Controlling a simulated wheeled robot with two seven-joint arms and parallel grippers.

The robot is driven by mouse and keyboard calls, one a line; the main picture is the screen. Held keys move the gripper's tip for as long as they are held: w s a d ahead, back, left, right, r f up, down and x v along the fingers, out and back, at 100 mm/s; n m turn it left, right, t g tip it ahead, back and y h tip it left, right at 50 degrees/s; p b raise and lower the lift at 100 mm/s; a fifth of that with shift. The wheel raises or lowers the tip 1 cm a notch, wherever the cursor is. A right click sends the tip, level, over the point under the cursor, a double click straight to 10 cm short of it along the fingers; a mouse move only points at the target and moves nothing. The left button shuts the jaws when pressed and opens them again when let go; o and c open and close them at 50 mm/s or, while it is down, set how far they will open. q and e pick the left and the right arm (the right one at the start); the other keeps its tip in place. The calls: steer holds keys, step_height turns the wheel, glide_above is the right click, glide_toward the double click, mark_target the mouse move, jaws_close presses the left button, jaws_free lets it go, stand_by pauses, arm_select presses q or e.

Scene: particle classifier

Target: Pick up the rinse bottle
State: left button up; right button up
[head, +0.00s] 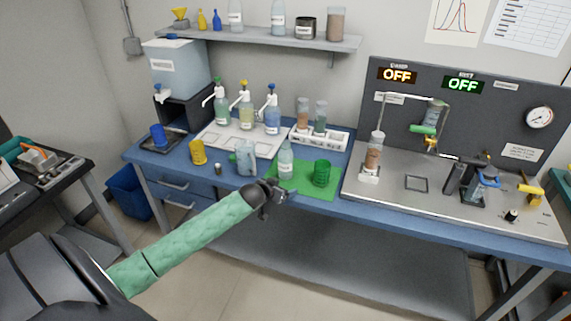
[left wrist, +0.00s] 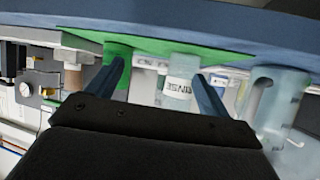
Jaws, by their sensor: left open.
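The rinse bottle (head: 286,160) is a pale, translucent bottle with a white label. It stands upright at the left part of a green mat (head: 310,188) on the blue bench. In the left wrist view, which is upside down, the label on the rinse bottle (left wrist: 178,88) reads RINSE. My left gripper (head: 284,194) is in front of the bottle, near the bench's front edge. The left wrist view shows my left gripper (left wrist: 162,72) open and empty, with the bottle ahead between its two fingers. My right gripper is not in view.
A green cup (head: 322,173) stands right of the bottle on the mat. A pale translucent jug (head: 246,158) stands close on its left. Pump bottles on a white tray (head: 222,137) and a tube rack (head: 318,140) are behind. A steel apparatus deck (head: 415,206) lies right.

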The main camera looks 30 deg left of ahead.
mark_target(281, 164)
arm_select(q)
steer(key=shift+t, duration=0.5)
steer(key=w+a+r, duration=0.2)
steer(key=a, duration=0.1)
steer(key=w+a+r, duration=0.1)
steer(key=w+a, duration=0.1)
steer(key=shift+r, duration=0.4)
steer(key=shift+w, duration=0.25)
steer(key=shift+p+x, duration=0.5)
steer(key=shift+x, duration=0.45)
steer(key=shift+w+p, duration=0.35)
steer(key=shift+w, duration=0.1)
steer(key=p+x, duration=0.2)
steer(key=x, duration=0.1)
steer(key=shift+a+r, duration=0.1)
steer(key=shift+a, duration=0.05)
steer(key=shift+x, duration=0.75)
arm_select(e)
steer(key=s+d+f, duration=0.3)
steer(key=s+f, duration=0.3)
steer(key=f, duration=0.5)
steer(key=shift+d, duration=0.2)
arm_select(q)
steer(key=c, duration=1.3)
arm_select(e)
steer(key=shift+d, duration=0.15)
